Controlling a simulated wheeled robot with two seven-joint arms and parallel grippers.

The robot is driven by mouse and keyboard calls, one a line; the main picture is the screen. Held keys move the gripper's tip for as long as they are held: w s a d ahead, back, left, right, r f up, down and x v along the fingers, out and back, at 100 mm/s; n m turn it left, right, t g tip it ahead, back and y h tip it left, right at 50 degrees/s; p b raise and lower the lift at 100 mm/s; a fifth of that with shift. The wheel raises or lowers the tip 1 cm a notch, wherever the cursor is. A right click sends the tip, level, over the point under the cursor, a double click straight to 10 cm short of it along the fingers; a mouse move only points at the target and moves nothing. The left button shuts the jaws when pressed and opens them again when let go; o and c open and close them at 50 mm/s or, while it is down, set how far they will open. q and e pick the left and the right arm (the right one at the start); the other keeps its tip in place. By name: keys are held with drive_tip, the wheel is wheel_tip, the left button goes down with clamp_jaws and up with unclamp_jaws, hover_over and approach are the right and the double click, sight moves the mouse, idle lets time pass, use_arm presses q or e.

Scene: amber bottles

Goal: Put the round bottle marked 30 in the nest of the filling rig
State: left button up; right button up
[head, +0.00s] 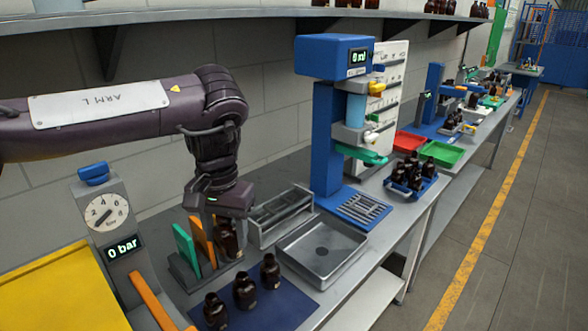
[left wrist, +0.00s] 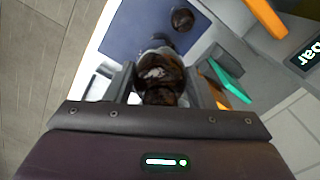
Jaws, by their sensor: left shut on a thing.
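My left gripper (head: 226,222) comes down from above and is shut on a dark amber bottle (head: 228,241), above or at the back of the blue mat. In the left wrist view the same bottle (left wrist: 160,78) sits between the two fingers. I cannot read its marking, so I cannot tell whether it is the 30. Three more amber bottles stand on the mat: one (head: 215,311), a second (head: 244,291) and a third (head: 270,271). The blue filling rig (head: 326,130) stands farther right with a "0 ml" display; its nest is not clearly distinguishable. My right gripper is not in view.
A grey metal tray (head: 322,252) and a clear-sided rack (head: 281,213) lie between the gripper and the rig. Green (head: 185,245) and orange (head: 203,241) upright plates stand close left of the gripper. A pressure gauge (head: 106,213) is at left. A blue crate (head: 412,187) holds several bottles.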

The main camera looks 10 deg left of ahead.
use_arm(q)
drive_tip(key=shift+w+a+r+n, duration=0.1)
drive_tip(key=shift+a+r+n, duration=0.2)
drive_tip(key=shift+a+n, duration=0.25)
drive_tip(key=shift+a+r+n, duration=0.1)
drive_tip(key=shift+r+n, duration=0.1)
drive_tip(key=shift+n, duration=0.05)
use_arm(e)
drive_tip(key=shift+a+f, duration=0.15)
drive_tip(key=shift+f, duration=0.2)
